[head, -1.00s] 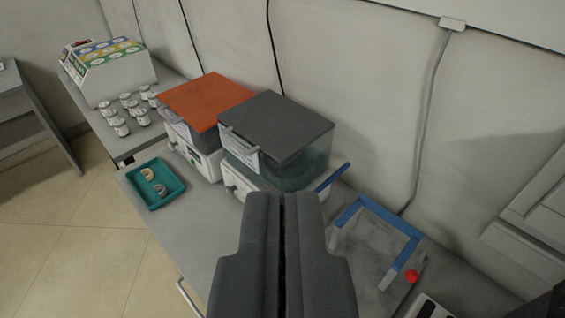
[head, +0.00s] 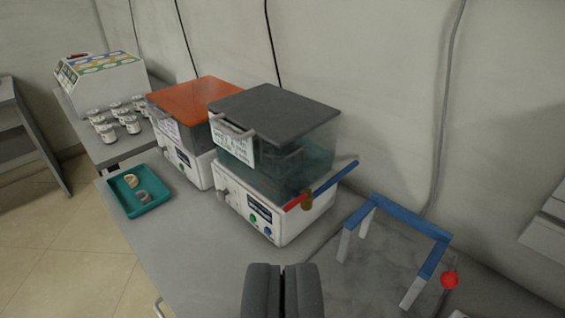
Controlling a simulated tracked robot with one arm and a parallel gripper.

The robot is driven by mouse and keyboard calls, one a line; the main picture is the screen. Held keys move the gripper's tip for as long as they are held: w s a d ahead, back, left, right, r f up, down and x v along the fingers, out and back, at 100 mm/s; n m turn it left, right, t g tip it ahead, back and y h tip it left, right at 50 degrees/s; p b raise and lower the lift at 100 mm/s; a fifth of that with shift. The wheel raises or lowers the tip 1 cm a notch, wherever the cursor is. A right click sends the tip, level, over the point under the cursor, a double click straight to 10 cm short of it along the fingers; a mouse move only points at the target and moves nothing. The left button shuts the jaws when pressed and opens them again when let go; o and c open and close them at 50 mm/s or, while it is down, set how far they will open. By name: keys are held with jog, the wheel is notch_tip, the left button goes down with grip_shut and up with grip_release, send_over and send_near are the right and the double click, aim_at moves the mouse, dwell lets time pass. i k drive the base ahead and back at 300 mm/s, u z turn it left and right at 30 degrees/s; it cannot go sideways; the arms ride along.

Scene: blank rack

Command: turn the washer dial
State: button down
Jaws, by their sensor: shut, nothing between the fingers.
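Two washer-like machines stand side by side on the grey bench. The nearer one (head: 292,226) has a white base, a clear tank with a dark grey lid (head: 275,113), and a front panel with a dark display and small green and blue buttons. A small grey knob (head: 223,190) sits at the left of its panel; I cannot tell if it is the dial. The other machine (head: 201,168) has an orange lid (head: 196,101). My gripper (head: 283,268) is shut and empty, in front of and below the nearer machine, apart from it.
A red and blue lever (head: 334,178) sticks out at the nearer machine's right. A teal tray (head: 154,205) with two small pieces lies left. White jars (head: 132,124) stand behind it. Bench in front is clear.

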aim_at(220, 194)
jog(key=z, duration=0.55)
jog(key=k, duration=1.25)
jog(key=u, duration=0.65)
jog(key=i, duration=1.05)
jog(key=z, duration=0.1)
